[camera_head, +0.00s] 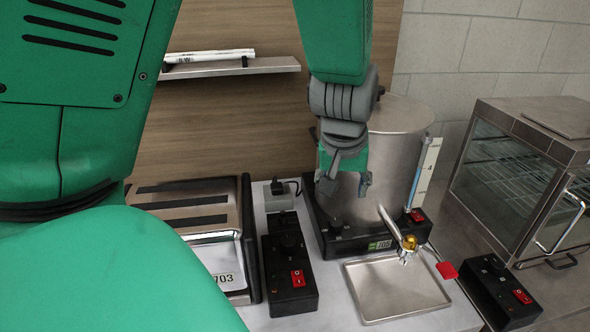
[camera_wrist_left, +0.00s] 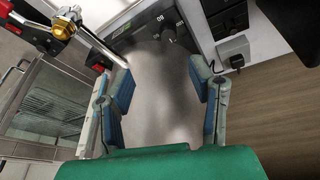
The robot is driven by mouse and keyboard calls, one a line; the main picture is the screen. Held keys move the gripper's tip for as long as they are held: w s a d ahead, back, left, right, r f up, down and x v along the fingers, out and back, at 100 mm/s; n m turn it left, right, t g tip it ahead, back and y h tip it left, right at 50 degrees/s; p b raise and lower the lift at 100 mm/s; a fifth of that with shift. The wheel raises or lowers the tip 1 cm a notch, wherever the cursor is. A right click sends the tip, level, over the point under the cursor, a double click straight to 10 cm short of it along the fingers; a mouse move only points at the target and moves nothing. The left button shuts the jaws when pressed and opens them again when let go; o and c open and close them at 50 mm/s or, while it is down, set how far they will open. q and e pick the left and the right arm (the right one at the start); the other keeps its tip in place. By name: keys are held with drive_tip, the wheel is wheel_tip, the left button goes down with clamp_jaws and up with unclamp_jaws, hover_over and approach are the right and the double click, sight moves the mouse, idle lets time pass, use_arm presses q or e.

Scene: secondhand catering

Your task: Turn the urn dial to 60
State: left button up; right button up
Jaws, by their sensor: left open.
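The urn (camera_head: 402,125) is a tall steel cylinder on a black base, with a tap and a sight tube on its right side. Its dark dial (camera_head: 336,224) sits on the base front below my left gripper (camera_head: 345,186). In the left wrist view, the dial (camera_wrist_left: 168,33) shows beyond the fingertips, with small pale markings beside it; I cannot tell its exact setting. The left gripper (camera_wrist_left: 158,78) is open and empty, its blue-grey fingers apart from each other and from the dial. My right gripper is not in view.
A steel drip tray (camera_head: 395,290) lies before the urn. A black control box (camera_head: 290,280) with a red switch and a toaster (camera_head: 195,215) stand left. Another switch box (camera_head: 500,292) and a glass-fronted cabinet (camera_head: 515,165) stand right. A shelf (camera_head: 230,68) is behind.

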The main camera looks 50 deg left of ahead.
use_arm(q)
wheel_tip(320, 180, down, 2)
drive_tip(key=y+b, duration=0.1)
drive_tip(key=b, duration=0.1)
approach(337, 222)
drive_tip(key=a, duration=0.1)
drive_tip(key=shift+m, duration=0.3)
drive_tip(key=x, duration=0.2)
drive_tip(key=d+b+x, duration=0.1)
drive_tip(key=x, duration=0.4)
drive_tip(key=shift+w+d+f+b, duration=0.2)
drive_tip(key=shift+d+f+b, duration=0.15)
drive_tip(key=shift+f, duration=0.1)
drive_tip(key=shift+w+a+f, duration=0.15)
drive_tip(key=shift+a+f, duration=0.7)
drive_tip(key=shift+f, duration=0.05)
drive_tip(key=shift+a+f, duration=0.15)
drive_tip(key=shift+a, duration=0.25)
drive_tip(key=shift+d, duration=0.45)
drive_tip(key=c, duration=1.1)
drive_tip(key=shift+w+d, duration=0.1)
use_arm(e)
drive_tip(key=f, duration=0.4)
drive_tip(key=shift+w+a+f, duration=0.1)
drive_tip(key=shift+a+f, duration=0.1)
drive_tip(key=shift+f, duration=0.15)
